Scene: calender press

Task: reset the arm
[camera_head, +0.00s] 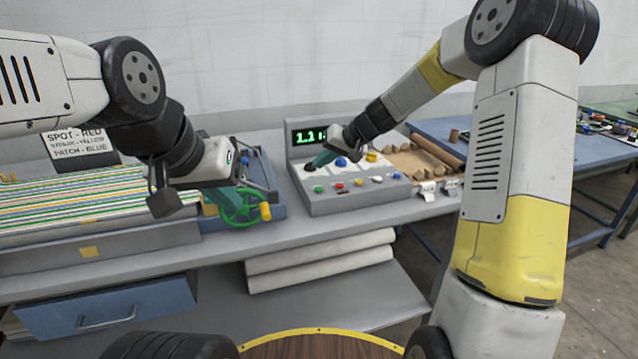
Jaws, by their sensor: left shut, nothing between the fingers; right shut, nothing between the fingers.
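My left gripper (232,204) has teal fingers and is shut and empty. It is in front of a green handwheel (238,217) with a yellow knob (265,211), and partly hides it; I cannot tell whether they touch. My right gripper (318,161) is shut and empty, its teal fingers pointing down-left over the top of the grey control box (350,203). Its tips are by a dark knob (309,167) on that box; contact is unclear. My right arm reaches across from the right side.
The control box has a green-lit display (308,136) and several coloured buttons. Striped sheets (85,200) lie on the left of the bench, by a sign (80,141). White rolls (320,260) lie on the shelf below. A blue drawer (105,308) is under the bench. A blue table (590,150) stands right.

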